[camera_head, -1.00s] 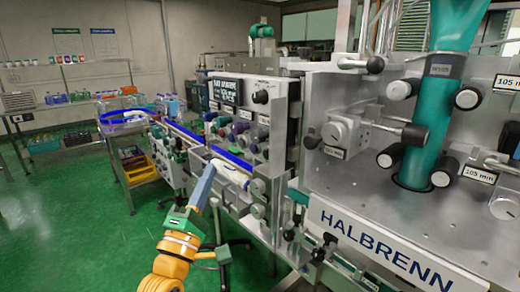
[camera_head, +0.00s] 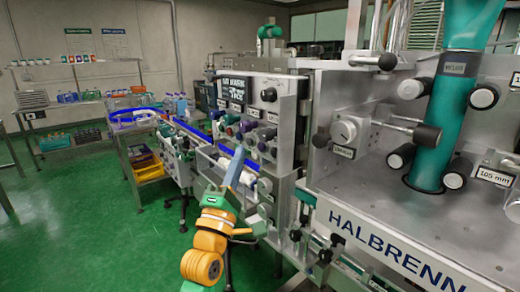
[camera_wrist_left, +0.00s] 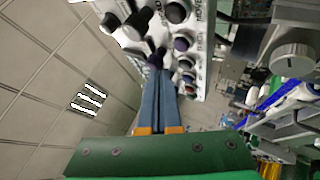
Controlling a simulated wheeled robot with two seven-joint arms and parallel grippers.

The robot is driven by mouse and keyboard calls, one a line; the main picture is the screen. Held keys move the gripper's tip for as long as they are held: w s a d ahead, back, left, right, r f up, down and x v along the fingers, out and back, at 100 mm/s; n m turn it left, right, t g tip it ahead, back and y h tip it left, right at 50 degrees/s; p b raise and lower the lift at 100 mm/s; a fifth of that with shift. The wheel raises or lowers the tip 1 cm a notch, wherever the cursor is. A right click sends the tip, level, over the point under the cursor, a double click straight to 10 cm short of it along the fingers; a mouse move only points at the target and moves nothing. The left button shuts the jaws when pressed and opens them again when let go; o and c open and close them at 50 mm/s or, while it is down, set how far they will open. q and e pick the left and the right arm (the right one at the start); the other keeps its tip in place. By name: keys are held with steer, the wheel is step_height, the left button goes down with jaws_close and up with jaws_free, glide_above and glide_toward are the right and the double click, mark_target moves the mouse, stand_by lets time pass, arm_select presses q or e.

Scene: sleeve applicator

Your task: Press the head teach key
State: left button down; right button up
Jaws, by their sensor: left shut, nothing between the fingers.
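The control panel (camera_head: 289,112) with a display and rows of knobs and keys stands on the machine's left part. In the left wrist view, its pale face (camera_wrist_left: 207,60) carries dark, purple and reddish round keys with partly readable labels. I cannot tell which is the head teach key. My left gripper (camera_head: 239,151) is shut and empty, its blue-grey fingers pointing up at the panel's lower keys. In the left wrist view, its fingertips (camera_wrist_left: 160,74) appear close beneath a purple key (camera_wrist_left: 157,58); contact cannot be told. My right gripper is out of view.
The large HALBRENN machine (camera_head: 400,245) with a teal column (camera_head: 445,125) fills the right. A conveyor with blue rails (camera_head: 190,131) runs left of the panel. A cart (camera_head: 150,172) and shelves stand further back. Green floor is open at left.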

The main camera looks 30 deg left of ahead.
mark_target(262, 147)
arm_select(q)
steer(key=shift+w+d, duration=0.25)
steer(key=shift+w, duration=0.3)
steer(key=shift+w+d, duration=0.2)
steer(key=shift+w, duration=0.35)
steer(key=shift+w, duration=0.1)
stand_by(1.1)
steer(key=shift+w+d, duration=0.15)
steer(key=shift+w, duration=0.15)
steer(key=shift+w+d, duration=0.15)
steer(key=shift+w, duration=0.2)
stand_by(0.7)
steer(key=shift+s, duration=0.1)
steer(key=shift+s+a+p, duration=0.3)
steer(key=shift+s+p, duration=0.05)
steer(key=shift+s, duration=0.3)
